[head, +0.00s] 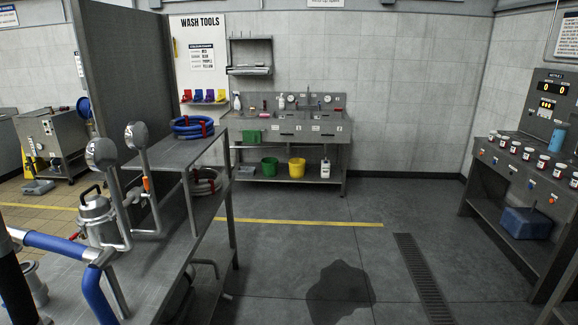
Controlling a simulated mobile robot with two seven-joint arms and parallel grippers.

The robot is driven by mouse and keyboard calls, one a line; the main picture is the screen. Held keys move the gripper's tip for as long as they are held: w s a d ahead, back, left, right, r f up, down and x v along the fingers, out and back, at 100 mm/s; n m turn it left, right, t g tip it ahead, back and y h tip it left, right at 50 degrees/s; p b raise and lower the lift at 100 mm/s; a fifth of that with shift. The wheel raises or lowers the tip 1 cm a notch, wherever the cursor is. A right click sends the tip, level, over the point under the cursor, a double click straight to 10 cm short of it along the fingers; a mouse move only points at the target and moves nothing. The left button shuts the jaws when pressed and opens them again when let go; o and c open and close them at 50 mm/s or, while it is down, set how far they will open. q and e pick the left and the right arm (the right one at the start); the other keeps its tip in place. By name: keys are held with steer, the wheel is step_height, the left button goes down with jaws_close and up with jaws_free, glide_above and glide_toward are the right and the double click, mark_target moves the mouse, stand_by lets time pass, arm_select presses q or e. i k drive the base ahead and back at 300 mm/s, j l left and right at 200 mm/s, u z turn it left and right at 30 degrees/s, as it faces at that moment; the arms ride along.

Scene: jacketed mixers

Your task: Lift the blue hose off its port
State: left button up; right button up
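A thick blue hose (55,244) runs in from the left edge at the lower left and meets a white collar and steel fitting (95,257). A second blue length (97,296) bends down from about the same place and leaves at the bottom. A coiled blue hose (188,124) with red ties lies on the upper shelf of the steel rack. I cannot tell which of these the task means, nor see clearly how the lower-left hose sits on a port. Neither gripper shows in the head view.
A steel vessel (98,217) with gauges on bent pipes stands on the near bench (150,280). A sink unit (285,127) with green and yellow (297,168) buckets is at the back. A control console (520,172) is right. The middle floor is open, with a wet patch (340,290) and drain grate (423,275).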

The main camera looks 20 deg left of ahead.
mark_target(20, 237)
steer(key=i+u, duration=0.45)
steer(key=i, duration=0.95)
steer(key=i+j+z, duration=0.1)
steer(key=z, duration=5.3)
